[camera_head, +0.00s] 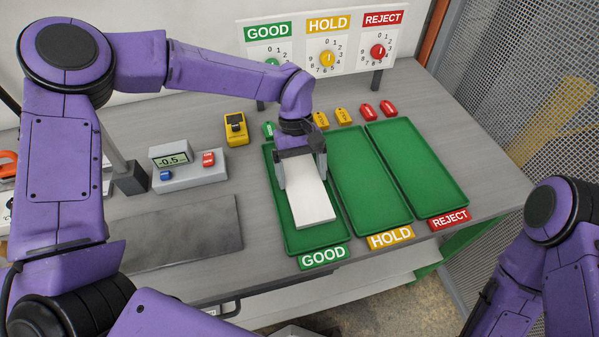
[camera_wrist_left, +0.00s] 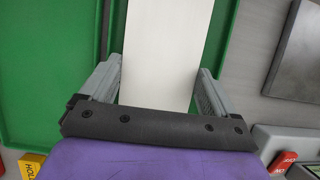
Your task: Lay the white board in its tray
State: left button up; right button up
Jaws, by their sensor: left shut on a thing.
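The white board (camera_head: 311,204) is a plain flat slab in the head view, over the green GOOD tray (camera_head: 280,217). My left gripper (camera_head: 303,178) is shut on the board across its width near the far end. In the left wrist view the board (camera_wrist_left: 164,45) lies between the two fingers of my left gripper (camera_wrist_left: 158,88). I cannot tell whether the board touches the tray floor. The green HOLD tray (camera_head: 372,190) and REJECT tray (camera_head: 418,170) beside it are empty. My right arm shows at the lower right; its gripper is out of view.
A display box (camera_head: 187,178) with blue and red buttons and a yellow meter (camera_head: 236,130) stand left of the trays. A dark grey plate (camera_head: 180,233) lies on the table. Coloured tags (camera_head: 342,116) lie behind the trays. A dial panel (camera_head: 325,50) stands at the back.

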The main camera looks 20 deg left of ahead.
pick_arm(q)
jog(key=shift+r, duration=0.1)
jog(key=shift+s+r, duration=0.3)
jog(key=shift+s, duration=0.35)
jog(key=o, duration=1)
jog(key=shift+s+r, duration=0.15)
jog(key=shift+s, duration=0.1)
jog(key=shift+w+f, duration=0.25)
jog(key=shift+w, duration=0.3)
jog(key=b+v, duration=0.1)
jog(key=v, duration=0.9)
jog(key=shift+s+r, duration=0.2)
jog(key=shift+r, duration=0.15)
